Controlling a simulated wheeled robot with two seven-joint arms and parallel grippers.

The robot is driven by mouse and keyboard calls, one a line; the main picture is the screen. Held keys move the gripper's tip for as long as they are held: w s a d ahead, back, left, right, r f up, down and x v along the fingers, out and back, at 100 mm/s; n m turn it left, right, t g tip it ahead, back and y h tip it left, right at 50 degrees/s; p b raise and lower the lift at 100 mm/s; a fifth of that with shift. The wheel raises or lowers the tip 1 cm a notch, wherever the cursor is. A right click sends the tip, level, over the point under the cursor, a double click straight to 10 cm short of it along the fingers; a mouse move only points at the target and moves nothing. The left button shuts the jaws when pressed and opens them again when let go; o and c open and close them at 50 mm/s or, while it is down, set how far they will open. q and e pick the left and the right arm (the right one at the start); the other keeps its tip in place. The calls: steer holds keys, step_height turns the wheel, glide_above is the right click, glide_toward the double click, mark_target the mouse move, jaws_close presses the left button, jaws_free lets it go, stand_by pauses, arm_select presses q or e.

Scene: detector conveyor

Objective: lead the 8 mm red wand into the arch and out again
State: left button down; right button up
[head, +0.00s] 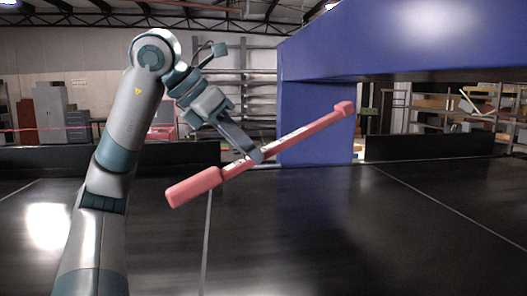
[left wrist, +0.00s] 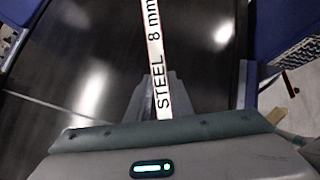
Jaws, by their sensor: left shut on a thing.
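The red wand (head: 300,133) has a thick handle (head: 195,187) at lower left and a small block at its upper right tip. My left gripper (head: 258,155) is shut on it near the middle and holds it tilted above the belt. In the left wrist view, my gripper (left wrist: 158,90) is at the wand's white label (left wrist: 155,45), which reads "STEEL 8 mm". The blue arch (head: 316,120) shows its left post and top beam. The wand's tip overlaps the post in the picture; I cannot tell how far apart they are in depth. My right gripper is out of view.
The black conveyor belt (head: 330,225) is clear below the wand, with thin pale lines across it. A low black wall (head: 430,145) runs along its far side. Shelves (head: 480,115) and grey cabinets (head: 50,112) stand well behind.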

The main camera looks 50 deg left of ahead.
arm_select(q)
steer(key=s+a+b, duration=0.1)
steer(key=s+a, duration=0.3)
steer(key=s, duration=0.3)
steer(key=s+a+b, duration=0.2)
steer(key=s+a, duration=0.2)
steer(key=s, duration=0.3)
steer(key=shift+s+a+b, duration=0.3)
stand_by(0.9)
